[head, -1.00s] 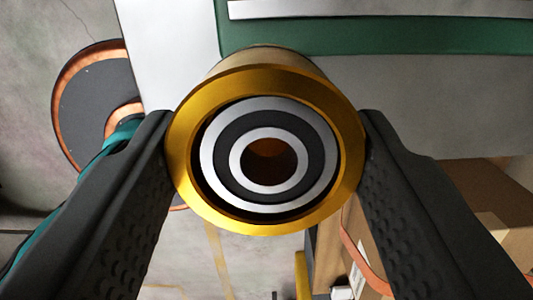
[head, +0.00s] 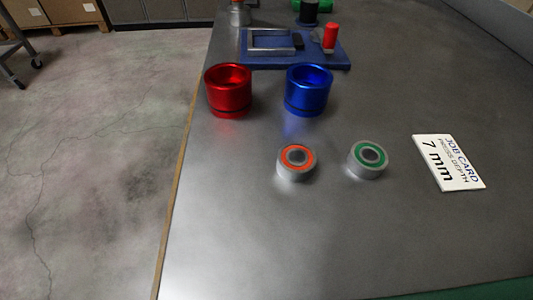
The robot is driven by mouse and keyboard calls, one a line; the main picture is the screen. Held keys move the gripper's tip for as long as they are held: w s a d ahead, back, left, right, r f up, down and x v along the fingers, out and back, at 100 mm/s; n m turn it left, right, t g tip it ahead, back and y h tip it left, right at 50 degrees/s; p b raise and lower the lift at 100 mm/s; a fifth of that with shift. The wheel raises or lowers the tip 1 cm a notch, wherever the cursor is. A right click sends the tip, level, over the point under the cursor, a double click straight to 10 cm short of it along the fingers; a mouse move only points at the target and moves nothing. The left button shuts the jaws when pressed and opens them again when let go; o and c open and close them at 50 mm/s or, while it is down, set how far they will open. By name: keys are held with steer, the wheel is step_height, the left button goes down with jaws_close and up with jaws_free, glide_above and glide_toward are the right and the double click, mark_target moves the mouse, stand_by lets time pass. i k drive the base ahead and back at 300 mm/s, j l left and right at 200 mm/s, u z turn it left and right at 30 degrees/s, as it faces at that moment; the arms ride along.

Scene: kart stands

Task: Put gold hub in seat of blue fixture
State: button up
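The gold hub is not in view now. A blue plate (head: 262,63), which may be the blue fixture, lies at the back of the grey table. I cannot make out a seat. My gripper is not in view, so its fingers and anything in them do not show.
A red hub (head: 229,98) and a blue hub (head: 308,98) stand upright before the plate. Nearer lie an orange-ringed bearing (head: 296,172) and a green-ringed bearing (head: 367,170). A 7 mm job card (head: 449,163) lies right. The table (head: 260,235) is clear in front.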

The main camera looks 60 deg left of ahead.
mark_target(272, 44)
steer(key=j, duration=0.7)
steer(key=i+j, duration=0.1)
steer(key=j, duration=0.65)
steer(key=i+j, duration=0.1)
steer(key=j, duration=0.6)
